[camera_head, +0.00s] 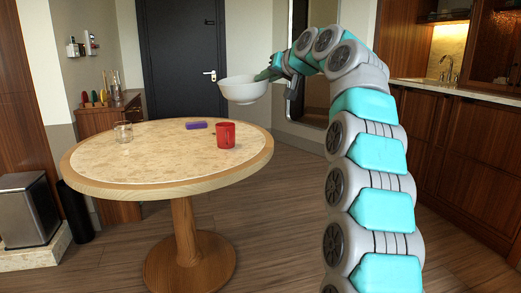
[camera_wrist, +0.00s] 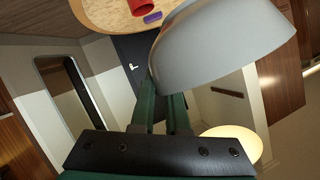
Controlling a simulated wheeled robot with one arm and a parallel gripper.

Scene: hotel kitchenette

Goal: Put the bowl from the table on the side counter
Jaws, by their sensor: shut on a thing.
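A white bowl (camera_head: 243,90) is held in the air above the right rear edge of the round table (camera_head: 90,185). My gripper (camera_head: 266,76) is shut on the bowl's right side. In the wrist view the bowl (camera_wrist: 225,45) fills the upper right, and the fingers of my gripper (camera_wrist: 160,98) meet its rim. A wooden side cabinet (camera_head: 92,122) with a counter top stands behind the table at the left; it may be the side counter. Another counter (camera_head: 470,94) with a sink runs along the right wall.
On the table are a red mug (camera_head: 226,135), a purple block-like item (camera_head: 196,126) and a clear glass (camera_head: 123,132). Several bottles and utensils stand on the left cabinet. A bin (camera_head: 28,210) is at the far left. Floor right of the table is open.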

